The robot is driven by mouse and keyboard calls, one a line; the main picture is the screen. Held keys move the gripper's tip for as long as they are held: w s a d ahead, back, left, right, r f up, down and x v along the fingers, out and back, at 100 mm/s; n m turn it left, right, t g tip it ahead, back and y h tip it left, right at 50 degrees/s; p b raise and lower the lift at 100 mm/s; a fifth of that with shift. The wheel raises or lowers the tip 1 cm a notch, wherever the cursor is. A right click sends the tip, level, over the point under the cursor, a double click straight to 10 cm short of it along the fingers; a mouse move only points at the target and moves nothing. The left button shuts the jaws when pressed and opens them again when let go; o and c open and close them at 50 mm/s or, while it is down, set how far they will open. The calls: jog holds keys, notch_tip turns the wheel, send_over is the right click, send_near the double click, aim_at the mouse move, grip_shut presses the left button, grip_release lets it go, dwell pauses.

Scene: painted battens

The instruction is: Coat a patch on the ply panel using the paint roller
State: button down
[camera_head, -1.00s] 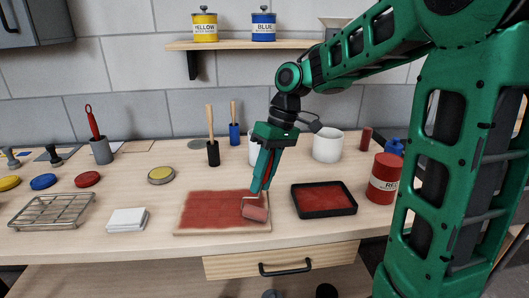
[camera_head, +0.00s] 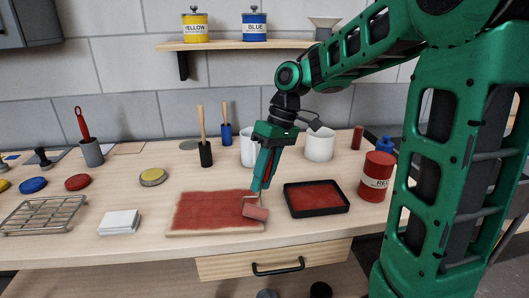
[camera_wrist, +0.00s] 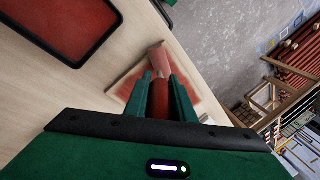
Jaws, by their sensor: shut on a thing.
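The ply panel (camera_head: 183,228) lies flat on the bench, its upper face largely covered in red paint with a bare wood margin. My gripper (camera_head: 262,186) is shut on the handle of the paint roller (camera_head: 255,212), above the panel's right end. The red roller head is at the panel's right edge; I cannot tell if it touches. In the wrist view the roller (camera_wrist: 158,60) points away between my gripper's fingers (camera_wrist: 160,95), with part of the panel (camera_wrist: 122,86) behind it. The black paint tray (camera_head: 318,214) holds red paint, right of the panel.
A red paint tin (camera_head: 376,177) stands right of the tray, near my arm. White cloths (camera_head: 119,222) and a wire rack (camera_head: 44,214) lie left of the panel. Brushes in black (camera_head: 205,154) and blue holders and white pots (camera_head: 320,145) stand behind. A drawer (camera_head: 275,260) is below the bench's front edge.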

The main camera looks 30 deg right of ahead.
notch_tip(320, 180, up, 7)
jog(key=shift+a+r, duration=0.1)
jog(key=shift+r, duration=0.25)
